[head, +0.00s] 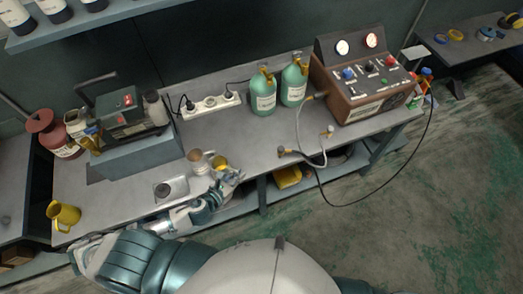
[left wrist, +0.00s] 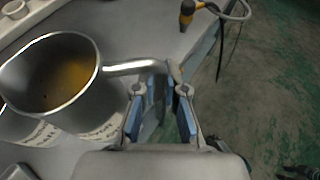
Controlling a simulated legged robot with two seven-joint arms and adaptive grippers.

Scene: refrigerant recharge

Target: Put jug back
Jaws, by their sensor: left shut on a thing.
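A grey metal jug (left wrist: 50,80) with a yellowish inside fills the left of the left wrist view. Its handle (left wrist: 135,67) reaches between the fingers of my left gripper (left wrist: 162,98), which is shut on it. In the head view the jug (head: 220,162) is small and partly hidden by my left gripper (head: 236,176), near the front edge of the workbench (head: 262,145). Labelled cans (head: 198,160) stand just to its left; they also show below the jug in the left wrist view (left wrist: 104,130). My right gripper is not in view.
Green cylinders (head: 263,95), a power strip (head: 211,104) and a gauge box (head: 365,85) stand behind. A hose (head: 301,130) lies to the right.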

